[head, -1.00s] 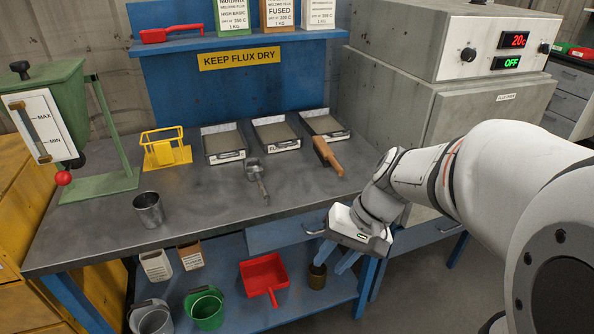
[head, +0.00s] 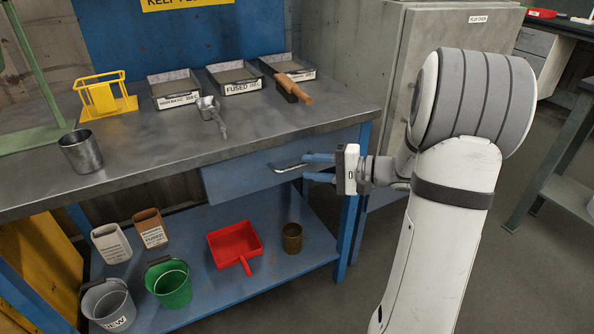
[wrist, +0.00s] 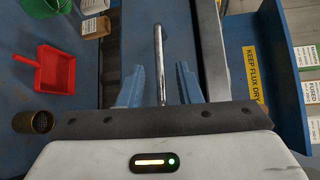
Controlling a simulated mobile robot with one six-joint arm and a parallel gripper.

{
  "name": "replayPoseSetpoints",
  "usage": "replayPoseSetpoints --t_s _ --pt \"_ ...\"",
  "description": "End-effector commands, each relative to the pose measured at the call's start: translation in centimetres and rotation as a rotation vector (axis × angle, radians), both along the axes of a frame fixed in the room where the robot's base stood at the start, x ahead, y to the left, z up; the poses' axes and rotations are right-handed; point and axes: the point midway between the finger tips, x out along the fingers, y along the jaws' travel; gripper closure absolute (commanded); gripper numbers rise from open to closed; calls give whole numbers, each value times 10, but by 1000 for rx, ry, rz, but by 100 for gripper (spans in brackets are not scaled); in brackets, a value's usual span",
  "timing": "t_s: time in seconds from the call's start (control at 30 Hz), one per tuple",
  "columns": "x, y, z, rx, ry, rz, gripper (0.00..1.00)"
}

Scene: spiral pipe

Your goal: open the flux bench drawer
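The blue flux bench drawer (head: 238,180) sits under the grey bench top and looks closed. Its metal bar handle (head: 289,168) is on the drawer front. My gripper (head: 306,168) is at the handle's right end in the head view, with its two blue fingers apart, one higher and one lower. In the wrist view, the handle (wrist: 158,60) runs between the two fingers of my gripper (wrist: 160,84), with a gap on each side. The fingers are open and do not visibly touch the handle.
The bench top (head: 260,135) holds trays, a metal cup (head: 81,152) and a wooden-handled brush (head: 293,88). The blue lower shelf (head: 205,290) holds a red dustpan (head: 236,245), a brown cup (head: 292,238) and buckets. A bench leg (head: 347,225) stands near my gripper.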

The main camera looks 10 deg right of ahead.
Motion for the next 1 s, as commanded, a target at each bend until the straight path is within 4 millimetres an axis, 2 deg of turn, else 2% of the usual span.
replayPoseSetpoints --t_s 0.1,0.3,0.63,1.0 --pt "10 18 -4 -1 0 3 69" --pt "20 34 -6 -2 0 2 69" --pt "22 36 -6 -2 1 -1 69" --pt "22 36 -6 -2 1 -1 100"
